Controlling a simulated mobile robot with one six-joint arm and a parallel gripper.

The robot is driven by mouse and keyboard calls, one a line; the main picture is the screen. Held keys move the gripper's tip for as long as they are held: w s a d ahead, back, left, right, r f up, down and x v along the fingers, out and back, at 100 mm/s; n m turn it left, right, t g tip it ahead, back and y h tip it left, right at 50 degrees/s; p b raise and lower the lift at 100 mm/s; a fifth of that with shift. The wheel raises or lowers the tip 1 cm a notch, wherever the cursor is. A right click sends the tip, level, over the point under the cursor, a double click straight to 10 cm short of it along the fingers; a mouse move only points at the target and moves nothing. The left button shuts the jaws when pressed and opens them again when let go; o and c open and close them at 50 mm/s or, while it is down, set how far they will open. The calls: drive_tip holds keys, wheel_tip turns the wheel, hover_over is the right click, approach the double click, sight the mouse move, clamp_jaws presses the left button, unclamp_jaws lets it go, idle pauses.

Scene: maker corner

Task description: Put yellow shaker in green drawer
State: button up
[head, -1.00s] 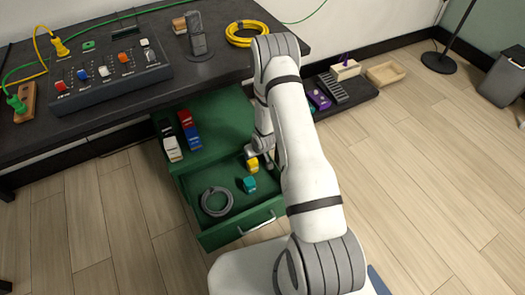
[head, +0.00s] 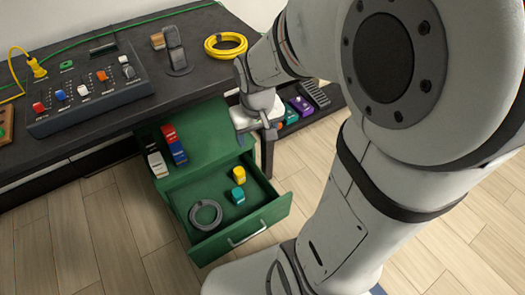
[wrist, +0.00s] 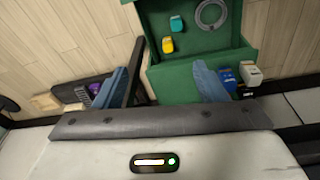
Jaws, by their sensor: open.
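The yellow shaker (head: 239,174) stands inside the open green drawer (head: 262,219), near its back right, beside a teal shaker (head: 238,195). The yellow shaker also shows in the wrist view (wrist: 167,45), with the teal one (wrist: 177,24) near it. My gripper (head: 258,128) is above and behind the drawer, near the desk edge, clear of the yellow shaker. In the wrist view its two blue fingers (wrist: 165,85) are wide apart with nothing between them.
A grey cable coil (head: 205,214) lies in the drawer's left part. Red, blue and white blocks (head: 170,145) stand on the green cabinet top. The desk (head: 190,88) holds a switch panel (head: 90,95) and a yellow cable coil (head: 226,44).

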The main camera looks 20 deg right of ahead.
drive_tip(key=s+a+r, duration=0.2)
drive_tip(key=s+r, duration=0.1)
drive_tip(key=s, duration=0.5)
drive_tip(key=shift+s+r+g, duration=0.15)
drive_tip(key=shift+s+g, duration=0.15)
